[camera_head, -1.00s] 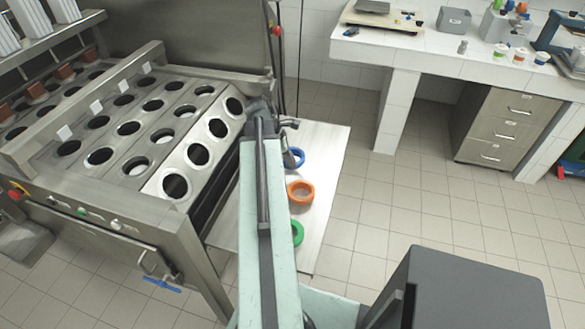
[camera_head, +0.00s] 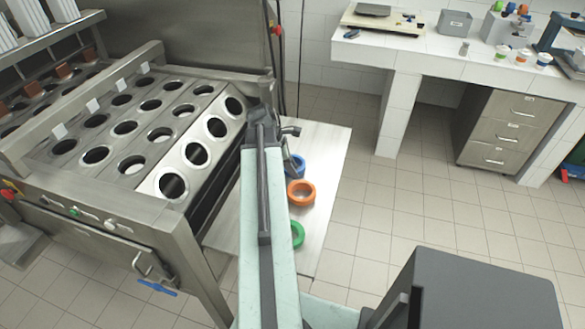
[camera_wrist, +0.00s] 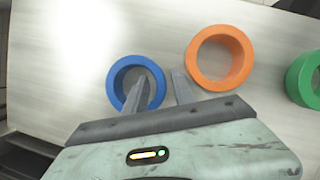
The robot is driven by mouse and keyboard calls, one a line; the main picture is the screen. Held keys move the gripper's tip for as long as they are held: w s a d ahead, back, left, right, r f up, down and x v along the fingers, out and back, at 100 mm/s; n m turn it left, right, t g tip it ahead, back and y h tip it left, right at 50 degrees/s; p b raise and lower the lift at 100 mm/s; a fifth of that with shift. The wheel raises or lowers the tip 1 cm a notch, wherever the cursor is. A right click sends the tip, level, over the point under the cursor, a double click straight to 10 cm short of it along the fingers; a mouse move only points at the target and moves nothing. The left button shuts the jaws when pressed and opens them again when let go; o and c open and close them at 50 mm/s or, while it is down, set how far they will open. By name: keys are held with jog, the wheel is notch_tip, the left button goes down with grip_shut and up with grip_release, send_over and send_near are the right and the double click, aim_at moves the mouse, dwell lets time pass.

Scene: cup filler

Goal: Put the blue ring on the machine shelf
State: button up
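The blue ring (camera_wrist: 118,84) lies flat on a pale metal plate (camera_wrist: 120,25) in the wrist view. The right finger is just right of the ring. The machine (camera_head: 185,225) with rows of round holes stands to the left. I cannot tell which part is its shelf.
An orange ring (camera_wrist: 189,58) lies close right of my right finger. A green ring (camera_wrist: 298,80) is farther right on the plate. A white counter (camera_head: 430,50) with several items stands at the back right. Open tiled floor (camera_head: 400,220) lies right of the plate.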

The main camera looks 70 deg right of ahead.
jog(key=p+v, duration=1.1)
jog(key=v, duration=0.1)
jog(key=shift+r, duration=0.1)
